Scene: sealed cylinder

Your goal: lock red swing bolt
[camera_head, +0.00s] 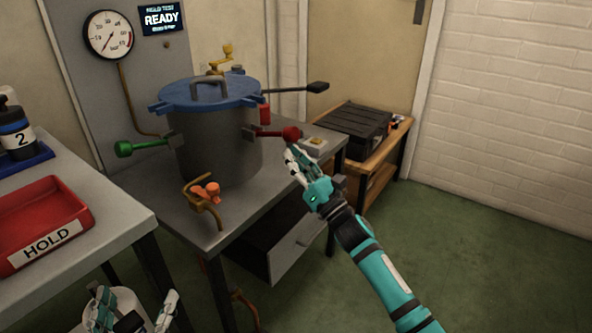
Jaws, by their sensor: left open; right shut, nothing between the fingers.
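A grey cylinder (215,150) with a blue lid (208,94) stands on a metal table. My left gripper (135,298) is open and low at the bottom left, away from the cylinder.
A green-knobbed bolt (123,148) sticks out left, and an orange-knobbed clamp (206,192) is in front. A black lever (317,87) extends right from the lid. A red HOLD tray (45,205) is on the left table; a black case (350,130) stands behind right.

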